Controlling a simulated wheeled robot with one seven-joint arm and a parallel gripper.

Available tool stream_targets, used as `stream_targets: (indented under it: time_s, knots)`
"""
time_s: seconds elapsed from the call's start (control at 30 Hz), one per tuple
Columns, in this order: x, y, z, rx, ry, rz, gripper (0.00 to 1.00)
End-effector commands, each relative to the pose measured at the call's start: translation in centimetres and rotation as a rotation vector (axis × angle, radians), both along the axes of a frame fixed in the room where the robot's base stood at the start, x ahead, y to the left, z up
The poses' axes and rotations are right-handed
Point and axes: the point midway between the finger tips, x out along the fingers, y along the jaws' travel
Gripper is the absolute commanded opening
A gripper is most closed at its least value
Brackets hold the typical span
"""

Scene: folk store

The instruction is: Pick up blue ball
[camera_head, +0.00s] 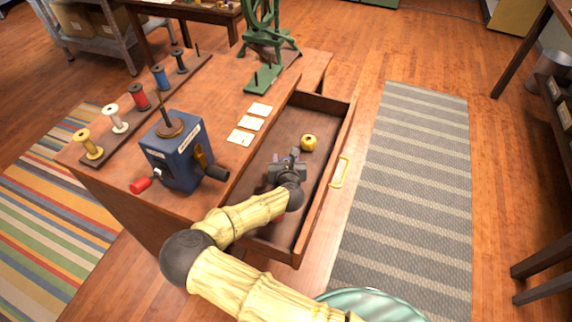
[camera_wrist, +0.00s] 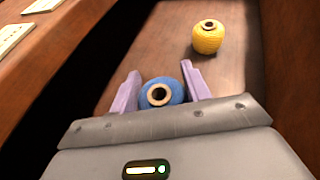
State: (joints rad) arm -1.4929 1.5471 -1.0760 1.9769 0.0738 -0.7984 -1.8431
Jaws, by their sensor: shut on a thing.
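The blue ball (camera_wrist: 173,86) is a blue yarn ball with a pale ring around a dark hole on top. In the wrist view it sits between the two purple fingers of my gripper (camera_wrist: 161,88), which is shut on it. In the head view my gripper (camera_head: 292,158) is inside the open drawer (camera_head: 300,221), and the blue ball is hidden behind it. I cannot tell whether the ball touches the drawer floor.
A yellow yarn ball (camera_head: 309,142) lies in the drawer just beyond my gripper, and shows in the wrist view (camera_wrist: 208,37). The drawer walls are close around. A blue winder box (camera_head: 177,153) and white cards (camera_head: 249,123) are on the tabletop to the left.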

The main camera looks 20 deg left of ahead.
Motion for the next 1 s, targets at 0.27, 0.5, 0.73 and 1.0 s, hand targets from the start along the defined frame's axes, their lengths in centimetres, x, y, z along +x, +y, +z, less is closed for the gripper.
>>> stream_targets:
  time_s: [0.27,0.5,0.73,1.0]
  knots:
    - [0.0,0.0,5.5,0.003,-0.001,0.000,0.26]
    - [0.0,0.0,6.9,0.000,-0.001,0.000,0.26]
    - [0.0,0.0,6.9,-0.001,0.000,0.000,0.26]
    - [0.0,0.0,6.9,-0.001,0.000,0.000,0.26]
